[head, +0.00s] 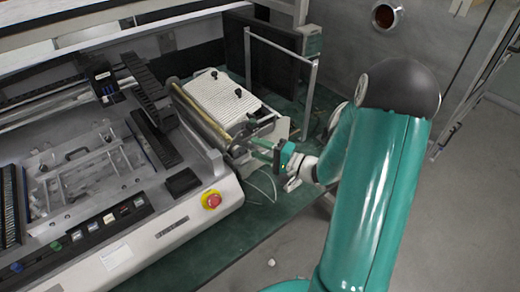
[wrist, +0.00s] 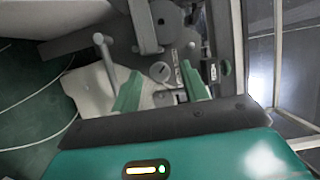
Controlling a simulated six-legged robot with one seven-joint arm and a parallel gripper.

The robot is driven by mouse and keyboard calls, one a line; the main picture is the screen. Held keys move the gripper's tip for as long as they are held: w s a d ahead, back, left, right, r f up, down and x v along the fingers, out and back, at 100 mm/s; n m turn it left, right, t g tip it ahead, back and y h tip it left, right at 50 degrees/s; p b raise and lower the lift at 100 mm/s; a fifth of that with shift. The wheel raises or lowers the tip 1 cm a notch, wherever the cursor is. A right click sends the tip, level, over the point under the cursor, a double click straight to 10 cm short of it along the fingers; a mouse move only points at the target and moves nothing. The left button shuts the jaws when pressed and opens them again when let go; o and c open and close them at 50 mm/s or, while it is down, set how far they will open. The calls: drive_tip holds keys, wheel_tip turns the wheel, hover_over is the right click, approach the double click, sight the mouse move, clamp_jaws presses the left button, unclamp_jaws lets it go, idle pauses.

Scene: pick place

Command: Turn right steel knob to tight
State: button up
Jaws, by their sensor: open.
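In the wrist view a small round steel knob (wrist: 160,71) with a line across its face sits on the machine's side. My gripper (wrist: 160,77) has its two green fingers apart, one at the left and one at the right of this knob. I cannot tell whether the fingers touch it. In the head view my gripper (head: 264,148) reaches left to the side of the machine (head: 226,190), near the end of the white ribbed plate (head: 225,92). The knob cannot be made out in the head view.
A grey lever with a round end (wrist: 99,40) stands left of the fingers in the wrist view. A larger dark disc (wrist: 166,14) is beyond the knob. A metal frame (head: 312,85) rises behind my gripper. Thin white cables (head: 262,186) hang over the green table (head: 255,228).

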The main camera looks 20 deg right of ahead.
drive_tip(key=shift+c, duration=0.4)
drive_tip(key=c, duration=0.9)
drive_tip(key=shift+o, duration=0.2)
drive_tip(key=m, duration=0.2)
drive_tip(key=m+t, duration=0.1)
drive_tip(key=m, duration=0.1)
drive_tip(key=shift+f+t+y, duration=0.2)
drive_tip(key=shift+t+y, duration=0.1)
drive_tip(key=shift+y, duration=0.1)
drive_tip(key=o, duration=0.9)
drive_tip(key=shift+o, duration=0.2)
drive_tip(key=v, duration=1.3)
drive_tip(key=shift+s+d, duration=0.2)
drive_tip(key=shift+s, duration=0.1)
